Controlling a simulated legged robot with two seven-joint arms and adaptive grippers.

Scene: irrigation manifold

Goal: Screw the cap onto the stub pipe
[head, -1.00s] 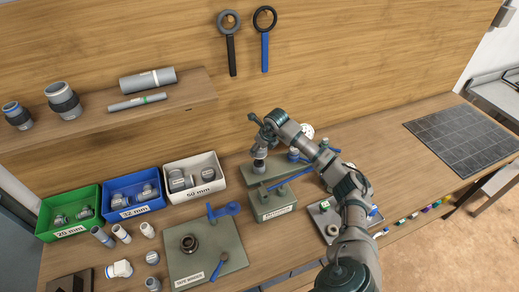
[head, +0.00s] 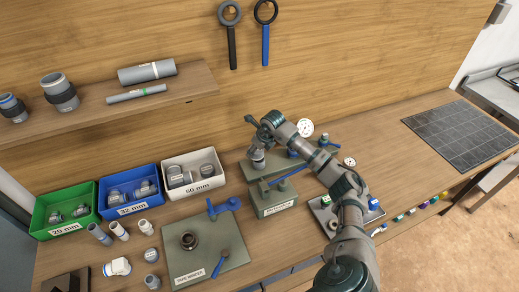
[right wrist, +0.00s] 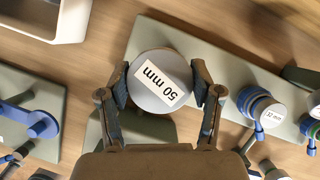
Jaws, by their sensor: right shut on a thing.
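My right gripper (right wrist: 164,97) is shut on a grey round cap (right wrist: 158,82) labelled "50 mm", with one finger on each side of it. The cap faces the right wrist camera. In the head view the right gripper (head: 260,146) is over the left end of the grey-green manifold plate (head: 318,160), with the grey piece just below its wrist. The stub pipe cannot be made out; it may be hidden under the cap, and I cannot tell whether they touch. My left gripper is not in view.
Blue-collared fittings (right wrist: 260,107) stand on the plate to the right. A white gauge (head: 305,128) is behind my arm. Green (head: 66,231), blue (head: 130,209) and white (head: 203,187) bins stand left.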

